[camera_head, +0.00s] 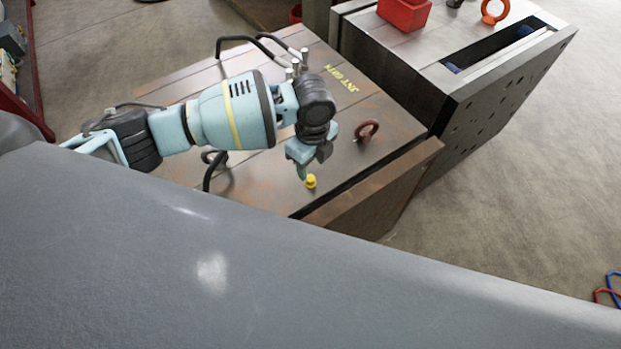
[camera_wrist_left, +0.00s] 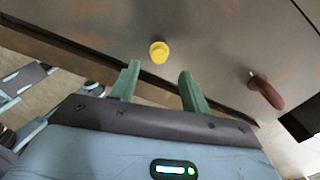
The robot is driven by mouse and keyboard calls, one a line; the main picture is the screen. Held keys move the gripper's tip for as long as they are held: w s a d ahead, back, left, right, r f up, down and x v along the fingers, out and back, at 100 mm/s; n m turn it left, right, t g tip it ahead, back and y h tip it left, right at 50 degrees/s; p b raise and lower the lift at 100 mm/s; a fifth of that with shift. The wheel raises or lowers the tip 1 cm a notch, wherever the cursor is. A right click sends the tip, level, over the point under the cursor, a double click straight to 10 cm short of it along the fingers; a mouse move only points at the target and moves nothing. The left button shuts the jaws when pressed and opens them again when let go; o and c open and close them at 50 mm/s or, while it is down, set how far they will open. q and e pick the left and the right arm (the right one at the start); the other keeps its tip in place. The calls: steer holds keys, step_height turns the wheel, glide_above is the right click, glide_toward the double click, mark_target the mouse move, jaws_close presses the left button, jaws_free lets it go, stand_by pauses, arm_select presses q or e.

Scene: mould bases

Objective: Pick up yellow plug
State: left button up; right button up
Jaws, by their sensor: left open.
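The yellow plug (camera_head: 311,181) stands on the brown metal mould base (camera_head: 270,180), close to its front edge. In the left wrist view the plug (camera_wrist_left: 159,51) lies beyond the fingertips, roughly centred between them. My left gripper (camera_head: 303,172) is just above and beside the plug in the head view. Its two green fingers (camera_wrist_left: 157,68) are apart with nothing between them in the wrist view. The plug looks clear of both fingers. My right gripper does not show.
Black hoses (camera_head: 240,39) and metal posts rise at the back. A second block (camera_head: 460,75) with a red box (camera_head: 404,12) stands to the right.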

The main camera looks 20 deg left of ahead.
mark_target(310, 178)
arm_select(q)
steer(key=shift+a+f, duration=0.15)
steer(key=shift+f, duration=2.4)
jaws_close()
